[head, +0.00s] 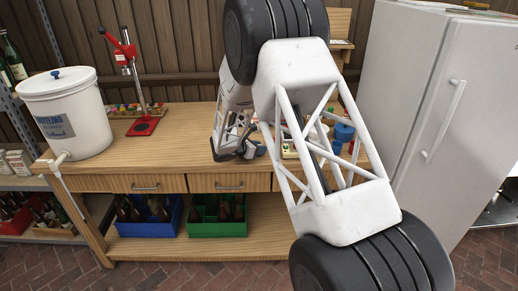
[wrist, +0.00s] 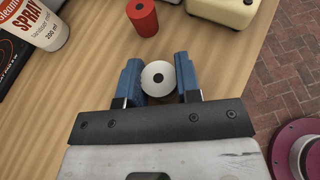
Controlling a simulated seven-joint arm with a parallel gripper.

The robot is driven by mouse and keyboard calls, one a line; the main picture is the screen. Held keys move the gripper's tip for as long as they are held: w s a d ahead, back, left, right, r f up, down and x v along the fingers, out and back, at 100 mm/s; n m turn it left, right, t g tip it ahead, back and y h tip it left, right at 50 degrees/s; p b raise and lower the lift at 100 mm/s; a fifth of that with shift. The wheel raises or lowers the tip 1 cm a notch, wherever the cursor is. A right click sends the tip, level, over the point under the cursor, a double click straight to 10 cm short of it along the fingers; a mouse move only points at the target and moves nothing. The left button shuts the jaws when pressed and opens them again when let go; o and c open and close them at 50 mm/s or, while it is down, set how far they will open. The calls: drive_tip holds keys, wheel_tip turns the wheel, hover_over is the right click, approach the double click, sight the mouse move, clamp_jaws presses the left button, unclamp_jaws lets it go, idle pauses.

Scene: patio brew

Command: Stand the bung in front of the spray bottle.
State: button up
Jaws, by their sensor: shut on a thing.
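My gripper (wrist: 158,62) is shut on a white round bung (wrist: 158,78) with a small hole in its top, held between the two blue fingers. Whether its underside touches the wooden table is hidden. The spray bottle (wrist: 45,28), white with a red label, is at the upper left of the wrist view, apart from my gripper. A red cylinder with a hole in its top (wrist: 143,18) stands on the table just beyond the fingers. In the head view my arm hides much of this area.
The wooden workbench (head: 185,130) bears a white bucket (head: 65,115) and a red bench capper (head: 135,80). In the wrist view, a dark box (wrist: 10,60) is at left, a cream case (wrist: 225,10) at top, and a magenta flanged part (wrist: 298,150) at right. Bare wood lies left of my fingers.

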drive_tip(key=shift+f, duration=0.1)
drive_tip(key=o, duration=0.9)
drive_tip(key=shift+s+a+r, duration=0.1)
drive_tip(key=shift+a+r, duration=0.05)
drive_tip(key=shift+r, duration=0.05)
drive_tip(key=v, duration=1.1)
drive_tip(key=shift+s+a+r, duration=0.15)
drive_tip(key=shift+a, duration=0.15)
drive_tip(key=shift+d+r, duration=0.1)
